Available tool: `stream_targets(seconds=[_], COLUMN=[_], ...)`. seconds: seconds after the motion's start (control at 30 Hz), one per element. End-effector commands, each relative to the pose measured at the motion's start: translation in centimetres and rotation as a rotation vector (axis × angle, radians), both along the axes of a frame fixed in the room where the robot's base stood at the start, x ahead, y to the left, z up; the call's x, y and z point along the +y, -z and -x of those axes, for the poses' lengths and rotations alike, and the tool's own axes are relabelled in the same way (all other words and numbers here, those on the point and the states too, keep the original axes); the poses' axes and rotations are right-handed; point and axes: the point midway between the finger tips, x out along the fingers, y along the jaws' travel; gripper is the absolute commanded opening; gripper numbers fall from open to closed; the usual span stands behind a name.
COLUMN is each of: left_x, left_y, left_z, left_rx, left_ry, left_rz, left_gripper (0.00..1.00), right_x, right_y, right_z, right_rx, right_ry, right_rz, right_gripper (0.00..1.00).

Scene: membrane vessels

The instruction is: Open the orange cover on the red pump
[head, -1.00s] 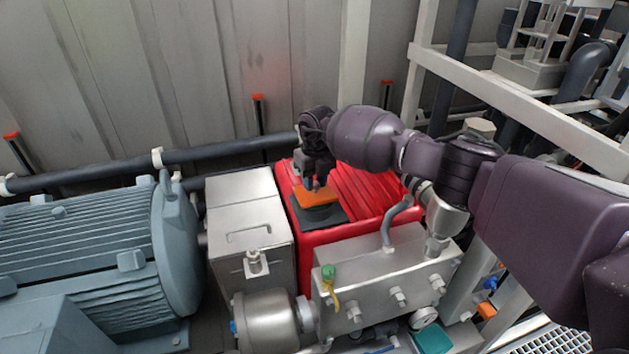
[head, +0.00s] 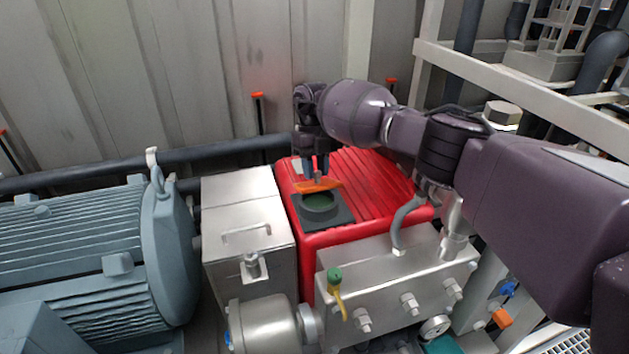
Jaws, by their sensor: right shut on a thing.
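The red pump (head: 372,186) stands in the middle of the head view, with a ribbed red top. On its left front top is a dark square base with a round, green-dark opening (head: 320,203). The orange cover (head: 318,186) is tilted up above the back of this opening. My right gripper (head: 318,176) reaches in from the right and points down, shut on the orange cover. The exact contact of the fingertips is small and partly hidden. My left gripper is not in view.
A steel box (head: 240,190) with a handle stands left of the pump. A grey motor (head: 90,250) fills the far left. A steel block (head: 395,280) with fittings and a grey hose (head: 402,222) is in front. A dark pipe (head: 110,171) runs along the wall behind.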

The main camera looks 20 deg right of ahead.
Motion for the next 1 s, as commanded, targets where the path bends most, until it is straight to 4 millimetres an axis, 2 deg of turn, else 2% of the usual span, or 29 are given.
stream_targets(seconds=[0.03,0.23,0.63,1.0], left_x=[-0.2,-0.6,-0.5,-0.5], left_y=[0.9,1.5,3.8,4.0], left_z=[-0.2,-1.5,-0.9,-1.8], left_rx=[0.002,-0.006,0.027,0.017], left_ry=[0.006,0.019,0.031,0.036], left_rz=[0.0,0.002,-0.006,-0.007], left_gripper=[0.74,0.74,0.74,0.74], right_x=[0.0,0.0,0.0,0.0], right_y=[1.4,0.9,0.1,-0.2], right_z=[-0.3,-1.0,-2.0,-2.4], right_rx=[0.04,0.137,0.269,0.327], right_ry=[0.0,0.0,0.0,0.0], right_rz=[0.002,0.001,0.002,0.002], right_gripper=[0.0,0.0,0.0,0.0])
